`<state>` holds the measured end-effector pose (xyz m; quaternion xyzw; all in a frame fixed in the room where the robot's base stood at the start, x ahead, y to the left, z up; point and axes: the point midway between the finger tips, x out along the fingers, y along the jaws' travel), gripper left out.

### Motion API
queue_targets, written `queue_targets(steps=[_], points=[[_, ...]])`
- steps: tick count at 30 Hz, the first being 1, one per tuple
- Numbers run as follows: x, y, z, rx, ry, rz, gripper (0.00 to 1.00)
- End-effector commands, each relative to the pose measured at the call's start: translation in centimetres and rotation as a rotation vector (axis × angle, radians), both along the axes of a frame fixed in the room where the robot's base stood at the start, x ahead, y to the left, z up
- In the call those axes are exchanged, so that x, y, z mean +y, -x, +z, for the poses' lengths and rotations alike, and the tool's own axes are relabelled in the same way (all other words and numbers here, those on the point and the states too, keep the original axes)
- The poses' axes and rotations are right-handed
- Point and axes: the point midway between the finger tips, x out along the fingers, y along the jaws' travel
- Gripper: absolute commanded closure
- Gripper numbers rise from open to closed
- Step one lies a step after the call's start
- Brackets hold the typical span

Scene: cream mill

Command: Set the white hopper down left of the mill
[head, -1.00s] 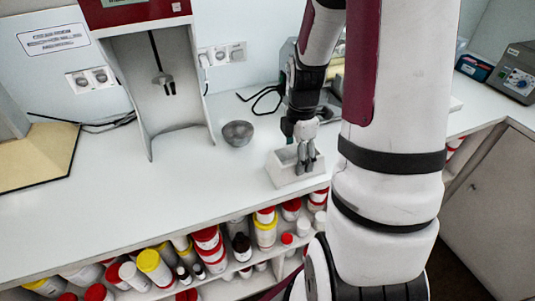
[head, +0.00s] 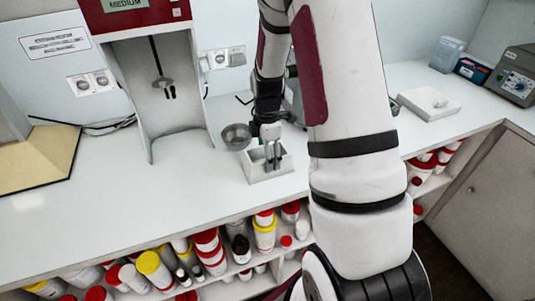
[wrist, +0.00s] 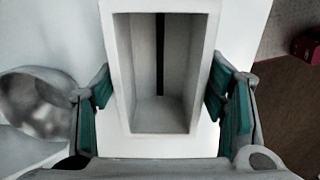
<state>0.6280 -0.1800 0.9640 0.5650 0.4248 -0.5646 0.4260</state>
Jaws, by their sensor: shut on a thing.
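The white hopper (head: 266,173), a rectangular open-topped box, is near the front of the counter, right of the red-topped machine. My gripper (head: 272,157) is shut on the hopper from above. In the wrist view the hopper (wrist: 160,118) is between the two green-padded fingers, its cavity facing the camera, with a dark slot down the far wall. Whether its base touches the counter is unclear. A grey machine (head: 294,106) behind my arm is mostly hidden. I cannot tell if it or the red-topped machine (head: 150,22) is the mill.
A grey metal bowl (head: 236,136) stands just left of and behind the hopper; it also shows at the left of the wrist view (wrist: 40,105). The counter (head: 130,200) is clear at front left. Shelves of bottles (head: 205,240) lie below its front edge. A white slab (head: 428,104) lies at right.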

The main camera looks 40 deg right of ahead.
Motion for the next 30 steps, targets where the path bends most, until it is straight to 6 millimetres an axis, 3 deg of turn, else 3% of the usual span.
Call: queue_targets(steps=[7, 8, 10, 11, 23, 30], points=[[0.0, 0.0, -0.2, 0.0, 0.0, -0.001, 0.67], [0.0, 0.0, -0.3, 0.0, 0.0, -0.001, 0.32], [0.0, 0.0, -0.2, 0.0, 0.0, -0.001, 0.16], [0.0, 0.0, -0.2, 0.0, 0.0, -0.001, 0.14], [0.0, 0.0, 0.2, -0.001, 0.0, 0.0, 0.14], [-0.1, -0.2, 3.9, -0.006, 0.002, -0.001, 0.14]])
